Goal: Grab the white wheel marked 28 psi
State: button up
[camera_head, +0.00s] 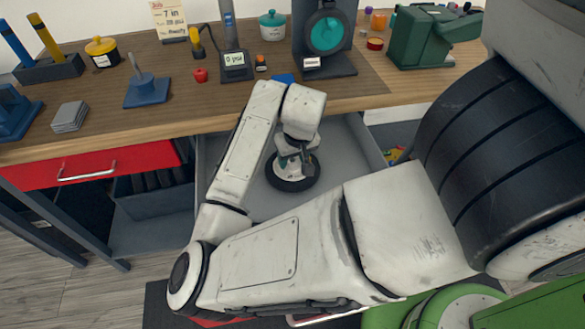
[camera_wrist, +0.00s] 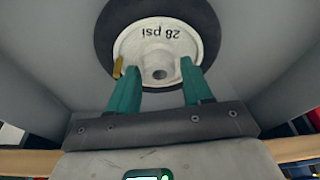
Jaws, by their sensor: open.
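The white wheel marked 28 psi (camera_wrist: 170,40) has a black tyre and lies flat in a grey drawer. The marking reads upside down in the wrist view. In the head view the wheel (camera_head: 283,174) is partly covered by my gripper and wrist. My gripper (camera_wrist: 152,72) is open, with its two green fingers apart over the near part of the white hub. The hub's centre boss lies between the fingertips. I cannot tell whether the fingers touch the wheel. A small yellow piece shows at the hub's left edge in the wrist view.
The grey drawer (camera_head: 352,140) is open below the wooden workbench (camera_head: 180,100), and its walls surround the wheel. A shut red drawer (camera_head: 130,158) is to its left. A gauge (camera_head: 235,60), a cyan-faced machine (camera_head: 326,34) and a green machine (camera_head: 420,38) stand on the bench.

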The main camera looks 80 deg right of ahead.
grip_shut()
dwell(0.3)
jog(key=shift+r, duration=0.1)
